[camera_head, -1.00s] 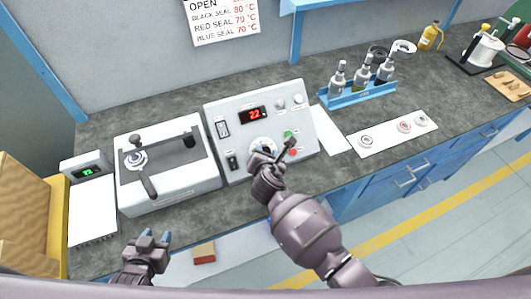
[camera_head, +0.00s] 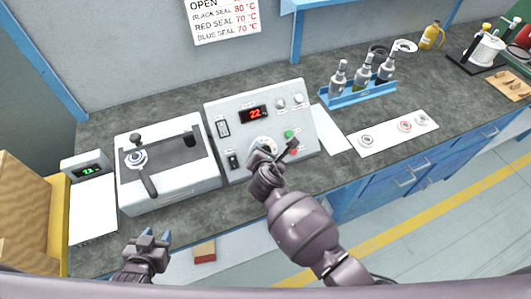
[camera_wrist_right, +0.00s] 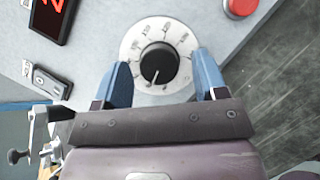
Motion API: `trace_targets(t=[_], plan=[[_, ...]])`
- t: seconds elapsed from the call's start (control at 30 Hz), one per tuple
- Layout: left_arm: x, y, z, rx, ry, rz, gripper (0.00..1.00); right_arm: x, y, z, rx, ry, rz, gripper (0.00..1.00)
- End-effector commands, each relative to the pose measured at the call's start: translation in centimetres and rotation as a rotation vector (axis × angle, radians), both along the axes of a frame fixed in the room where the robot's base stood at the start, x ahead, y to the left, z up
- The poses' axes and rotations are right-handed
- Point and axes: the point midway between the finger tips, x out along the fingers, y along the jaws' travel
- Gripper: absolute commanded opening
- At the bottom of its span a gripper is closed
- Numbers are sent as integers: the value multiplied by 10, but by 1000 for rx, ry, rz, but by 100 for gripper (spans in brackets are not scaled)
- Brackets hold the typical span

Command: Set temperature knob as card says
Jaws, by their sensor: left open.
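The temperature knob (camera_wrist_right: 159,63) is black with a white pointer line, on a pale round dial (camera_wrist_right: 185,40) with a scale. In the right wrist view it lies between and just beyond the blue fingers of my right gripper (camera_wrist_right: 165,80), which are apart on either side of it. In the head view this gripper (camera_head: 265,160) partly hides the dial. The control box (camera_head: 225,115) has a red display (camera_head: 254,114) reading about 22. The card (camera_head: 222,18) on the wall lists black seal 80 °C, red seal 70 °C and blue seal 70 °C. My left gripper (camera_head: 152,240) is open and empty at the bench's front edge.
A white machine with a lever (camera_head: 165,165) stands left of the control box. A white strip (camera_head: 395,132) with several round seals lies right. A reddish block (camera_head: 204,251) is near the left gripper.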

Motion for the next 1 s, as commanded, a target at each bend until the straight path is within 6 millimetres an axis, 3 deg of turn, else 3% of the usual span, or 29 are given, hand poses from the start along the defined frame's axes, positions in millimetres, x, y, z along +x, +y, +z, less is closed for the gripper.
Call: trace_targets(t=[0.37, 1.0], plan=[[0, 0, 0, -1, -1, 0, 43, -7, 0, 3, 2, -1, 1, 66], [1, 0, 0, -1, -3, 0, 43, -86, -1, 47, 0, -1, 1, 66]])
